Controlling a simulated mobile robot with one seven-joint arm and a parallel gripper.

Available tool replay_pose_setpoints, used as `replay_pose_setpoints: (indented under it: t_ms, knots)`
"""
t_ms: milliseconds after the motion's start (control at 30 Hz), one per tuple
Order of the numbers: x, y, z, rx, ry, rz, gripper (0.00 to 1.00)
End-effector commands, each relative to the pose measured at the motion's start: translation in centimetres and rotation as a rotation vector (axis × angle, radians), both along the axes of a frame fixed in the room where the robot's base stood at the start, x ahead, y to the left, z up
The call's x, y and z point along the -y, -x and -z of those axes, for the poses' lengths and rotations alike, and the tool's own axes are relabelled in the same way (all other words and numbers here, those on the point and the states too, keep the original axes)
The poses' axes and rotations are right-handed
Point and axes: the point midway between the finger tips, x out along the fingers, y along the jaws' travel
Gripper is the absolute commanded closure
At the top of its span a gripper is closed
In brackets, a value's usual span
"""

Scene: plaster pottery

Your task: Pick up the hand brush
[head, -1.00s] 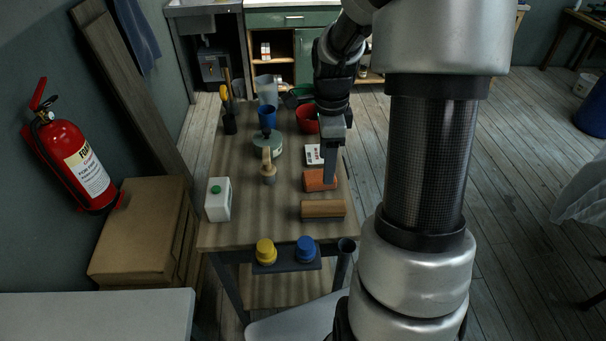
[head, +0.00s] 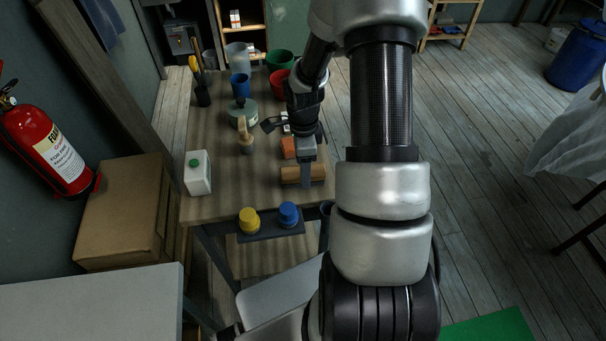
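A long wooden block with a darker underside, which looks like the hand brush (head: 290,174), lies crosswise near the front right of the wooden table (head: 215,205). My gripper (head: 306,184) points down at it, and its finger covers part of the block's right half. The fingers line up one behind the other, so the gap between them is hidden. I cannot tell whether they touch the block or are still above it.
An orange block (head: 288,147) lies just behind the brush, partly hidden by my gripper. Yellow (head: 249,220) and blue (head: 289,214) lidded pots sit on a front shelf.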

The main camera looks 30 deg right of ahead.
Motion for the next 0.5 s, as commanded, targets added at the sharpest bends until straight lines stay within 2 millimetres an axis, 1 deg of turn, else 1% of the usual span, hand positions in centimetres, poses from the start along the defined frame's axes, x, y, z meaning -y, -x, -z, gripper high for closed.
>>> replay_pose_setpoints:
  t_ms: [33,133,400,467,500]
  knots:
    - [0.0,0.0,0.8,-0.003,-0.001,-0.001,0.41]
    - [0.0,0.0,1.7,0.0,0.0,0.0,0.41]
    - [0.0,-0.1,1.9,0.002,0.001,-0.001,0.41]
    - [0.0,-0.1,1.9,0.002,0.001,-0.001,0.51]
    - [0.0,-0.1,1.9,0.002,0.001,-0.001,0.57]
